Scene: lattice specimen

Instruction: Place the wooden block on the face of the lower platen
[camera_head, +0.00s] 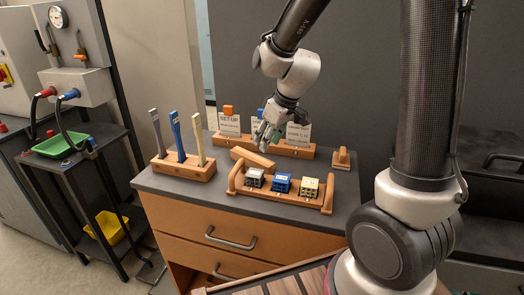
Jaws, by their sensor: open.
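A long plain wooden block (250,159) lies at a slant on the dark counter, just behind a wooden carrier. The gap between fingertips and block is hard to judge from this angle. I cannot make out a lower platen in this view.
The carrier (282,199) holds grey, blue and cream lattice cubes. A wooden rack (184,168) with three upright tools stands left. Labelled cards (229,124) stand in a wooden strip behind. A small wooden piece (341,158) sits right. A black cart (72,165) stands far left.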

